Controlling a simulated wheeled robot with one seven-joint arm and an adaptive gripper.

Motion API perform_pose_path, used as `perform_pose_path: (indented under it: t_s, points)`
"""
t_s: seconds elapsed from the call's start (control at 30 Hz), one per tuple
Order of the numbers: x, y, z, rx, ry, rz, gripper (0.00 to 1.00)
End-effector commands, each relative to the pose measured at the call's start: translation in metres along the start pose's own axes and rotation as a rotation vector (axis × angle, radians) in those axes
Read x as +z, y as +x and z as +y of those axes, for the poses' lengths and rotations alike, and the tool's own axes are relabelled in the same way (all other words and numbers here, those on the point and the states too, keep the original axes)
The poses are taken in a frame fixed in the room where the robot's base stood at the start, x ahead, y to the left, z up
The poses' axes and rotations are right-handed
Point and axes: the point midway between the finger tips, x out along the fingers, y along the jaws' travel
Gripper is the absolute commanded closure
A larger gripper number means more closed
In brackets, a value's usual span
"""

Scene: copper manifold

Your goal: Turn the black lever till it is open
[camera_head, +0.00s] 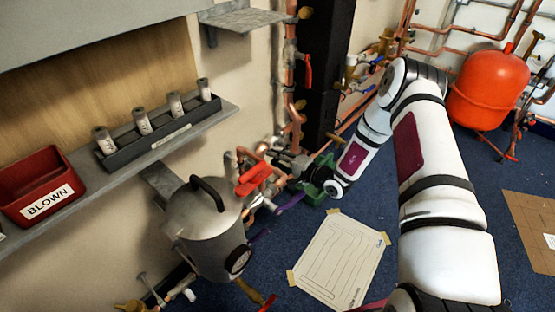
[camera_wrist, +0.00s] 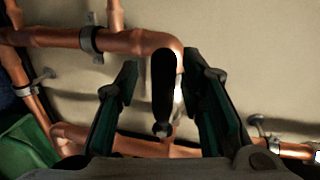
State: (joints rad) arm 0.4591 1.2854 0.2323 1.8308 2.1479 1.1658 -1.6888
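In the wrist view the black lever (camera_wrist: 164,88) stands upright in front of a copper pipe, with its lower end at a small fitting. My gripper (camera_wrist: 165,95) is open, with one finger to the left of the lever and one to the right. A gap shows on both sides, so neither finger appears to touch it. In the head view my gripper (camera_head: 290,160) is by the copper pipes near the wall, beyond the red valve handle. I cannot make out the black lever there.
A grey metal pot (camera_head: 208,235) with a black handle stands left of my gripper. A red lever handle (camera_head: 254,178) and purple handle (camera_head: 291,203) are close by. Copper pipes (camera_wrist: 90,40) run along the wall. A shelf (camera_head: 150,148) holds a red bin (camera_head: 40,186).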

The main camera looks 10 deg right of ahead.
Motion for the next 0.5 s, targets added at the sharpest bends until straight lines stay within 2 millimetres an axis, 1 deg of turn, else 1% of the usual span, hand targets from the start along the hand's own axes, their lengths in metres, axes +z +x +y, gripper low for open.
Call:
perform_pose_path:
  t_s: [0.13,0.27,0.37,0.5]
  points:
    - [-0.001,-0.001,-0.001,-0.002,0.000,0.001,0.65]
    - [-0.001,-0.013,-0.001,-0.001,0.000,0.002,0.65]
    - [-0.001,-0.029,-0.001,-0.001,0.001,0.003,0.65]
    - [-0.001,-0.059,-0.001,0.000,0.001,0.003,0.65]
